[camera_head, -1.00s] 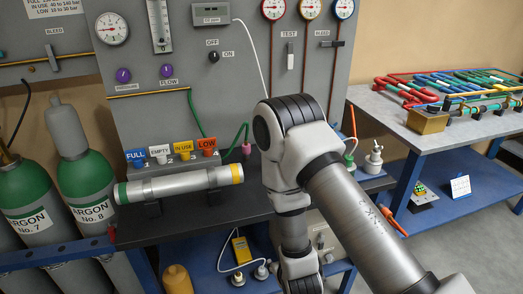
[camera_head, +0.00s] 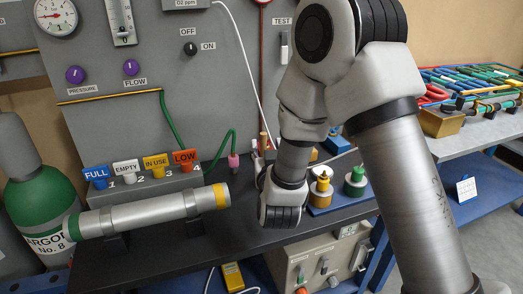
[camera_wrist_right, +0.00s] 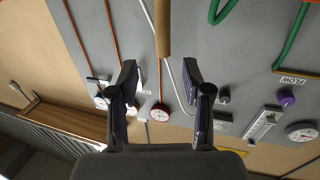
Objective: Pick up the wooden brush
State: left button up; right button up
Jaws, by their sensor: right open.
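A plain wooden handle, which looks like the wooden brush (camera_wrist_right: 163,28), comes in from the top edge of the right wrist view; its other end is out of frame. In the head view, a thin wooden tip (camera_head: 263,141) stands up behind my right wrist, and I cannot tell for sure that it is the same thing. My right gripper (camera_wrist_right: 160,78) is open and empty, its fingers either side of the handle's line. The handle's end is apart from the fingertips. My left gripper is not in view.
A silver tube (camera_head: 150,213) lies on supports on the dark bench (camera_head: 190,250). Coloured tags (camera_head: 140,168) stand behind it. A blue tray (camera_head: 340,200) with small bottles is right of my wrist. The gauge panel (camera_head: 110,100) rises close behind.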

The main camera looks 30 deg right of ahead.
aim_at(264, 139)
jog(key=x, duration=0.4)
jog(key=p+x, duration=0.1)
jog(key=x, duration=0.1)
jog(key=shift+w+f, duration=0.3)
jog(key=shift+w, duration=0.05)
jog(key=shift+s+r, duration=0.1)
jog(key=shift+s, duration=0.1)
jog(key=shift+w, duration=0.1)
grip_shut()
